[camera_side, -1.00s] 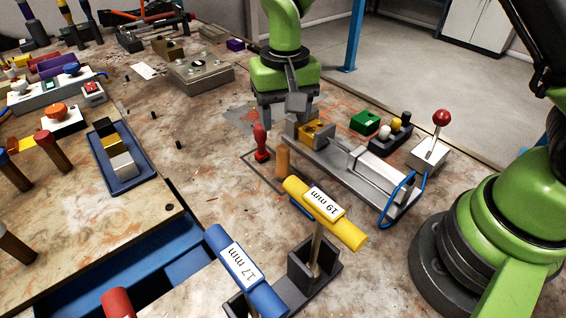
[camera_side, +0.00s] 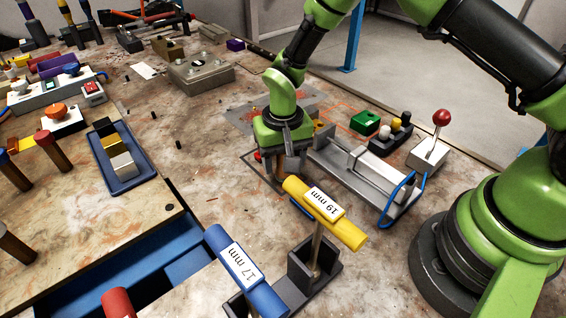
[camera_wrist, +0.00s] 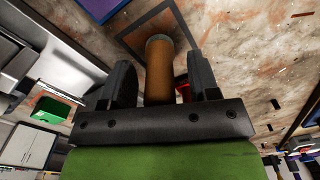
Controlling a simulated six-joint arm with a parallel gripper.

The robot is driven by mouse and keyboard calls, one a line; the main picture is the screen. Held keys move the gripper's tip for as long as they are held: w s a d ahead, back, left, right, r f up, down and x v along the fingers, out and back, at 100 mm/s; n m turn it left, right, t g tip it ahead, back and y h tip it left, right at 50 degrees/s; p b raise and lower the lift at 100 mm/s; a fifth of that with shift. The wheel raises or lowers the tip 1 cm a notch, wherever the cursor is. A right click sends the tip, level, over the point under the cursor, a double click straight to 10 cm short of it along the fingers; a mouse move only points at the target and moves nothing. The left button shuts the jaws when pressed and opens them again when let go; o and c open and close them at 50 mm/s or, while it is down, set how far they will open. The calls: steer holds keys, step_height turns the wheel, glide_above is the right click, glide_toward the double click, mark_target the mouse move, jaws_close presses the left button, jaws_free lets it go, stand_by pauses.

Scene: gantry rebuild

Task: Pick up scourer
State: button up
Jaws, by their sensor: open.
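No thing in view is plainly recognisable as a scourer. An orange-brown upright cylinder (camera_wrist: 158,75) stands between the two fingers of my gripper (camera_wrist: 160,65) in the wrist view. The fingers are apart, one on each side of it, and gaps show at both sides. Its near end is hidden behind the gripper body. In the side view my gripper (camera_side: 280,168) is low over the table, behind the yellow 19 mm handle, and it hides most of the cylinder.
A yellow T-handle (camera_side: 325,213) stands close in front of my gripper, with a blue T-handle (camera_side: 245,270) nearer. A grey metal fixture (camera_side: 360,175) is just right. A red object (camera_side: 257,155) is partly hidden behind my gripper. Open table lies to the left.

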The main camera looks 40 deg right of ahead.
jaws_close()
step_height(320, 180, up, 10)
steer(key=shift+r, duration=0.1)
stand_by(0.5)
